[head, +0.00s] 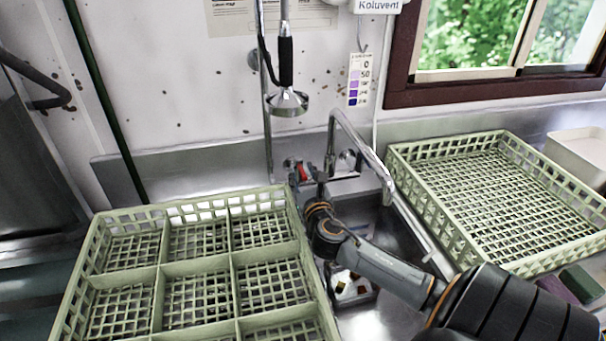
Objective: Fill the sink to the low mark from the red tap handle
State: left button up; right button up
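The red tap handle (303,172) sits on the wall-side tap body behind the sink. My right gripper (307,176) is at the handle, its arm reaching in from the lower right across the sink. The fingers are small and partly hidden, so I cannot tell whether they are closed on it. The curved metal spout (360,135) arches over the sink (385,232). No water stream is visible at the spout. My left gripper is out of view.
A compartment rack (160,270) stands left of the sink and an open rack (395,158) stands right. A spray head (287,102) hangs above the tap. A white tub (582,160) is at the far right. Small items lie in a container (350,287) under my arm.

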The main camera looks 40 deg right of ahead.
grip_shut()
jog(key=shift+w+a+r+m+g+h+p, duration=0.1)
jog(key=shift+r+m+g+h+p, duration=0.05)
jog(key=shift+m+g+h+p, duration=0.2)
jog(key=shift+a+m+g+h+p, duration=0.25)
jog(key=shift+m+h+p, duration=0.1)
jog(key=shift+h, duration=0.2)
jog(key=shift+d, duration=0.1)
grip_release()
